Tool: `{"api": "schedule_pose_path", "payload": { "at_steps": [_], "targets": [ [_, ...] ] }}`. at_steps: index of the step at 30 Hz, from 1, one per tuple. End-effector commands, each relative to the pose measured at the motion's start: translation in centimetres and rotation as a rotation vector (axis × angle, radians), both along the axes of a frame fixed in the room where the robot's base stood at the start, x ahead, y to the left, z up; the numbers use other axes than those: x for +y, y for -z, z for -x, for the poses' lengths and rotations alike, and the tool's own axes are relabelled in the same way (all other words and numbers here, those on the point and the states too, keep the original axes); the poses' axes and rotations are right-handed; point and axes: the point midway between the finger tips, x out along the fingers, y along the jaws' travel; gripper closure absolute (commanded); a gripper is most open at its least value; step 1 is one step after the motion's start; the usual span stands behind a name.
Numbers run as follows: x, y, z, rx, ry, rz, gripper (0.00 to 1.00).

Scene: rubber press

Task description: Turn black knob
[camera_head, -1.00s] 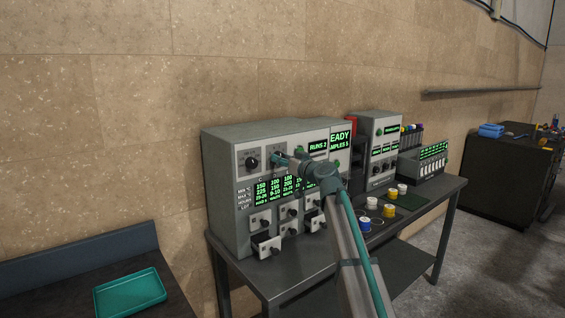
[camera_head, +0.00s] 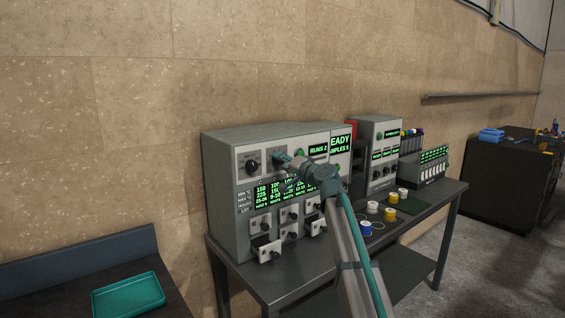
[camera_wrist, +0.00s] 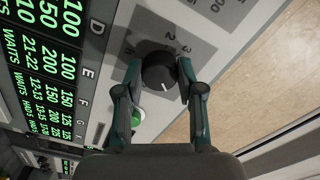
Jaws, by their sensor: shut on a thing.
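The black knob (camera_wrist: 159,72) sits on a grey dial plate with printed numbers on the machine's front panel. In the wrist view my gripper (camera_wrist: 158,76) has one teal-and-black finger on each side of the knob, and the fingertips are shut on it. In the head view my gripper (camera_head: 283,159) is at the upper front of the grey machine (camera_head: 225,190), and it hides the knob there. Another black knob (camera_head: 252,166) stands out to the left on the same panel.
A green button (camera_wrist: 137,117) is close to my left finger in the wrist view. Green displays (camera_head: 268,192) and several small drawers (camera_head: 262,224) lie below. A second instrument (camera_head: 376,150) stands to the right on the table. A teal tray (camera_head: 128,294) lies at lower left.

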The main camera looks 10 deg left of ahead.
Motion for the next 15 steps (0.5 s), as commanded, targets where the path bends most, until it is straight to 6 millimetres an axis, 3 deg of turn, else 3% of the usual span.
{"api": "schedule_pose_path", "payload": {
  "at_steps": [15],
  "targets": [
    [0.00,-0.15,0.02,0.206,0.001,-0.221,0.97]
  ]
}}
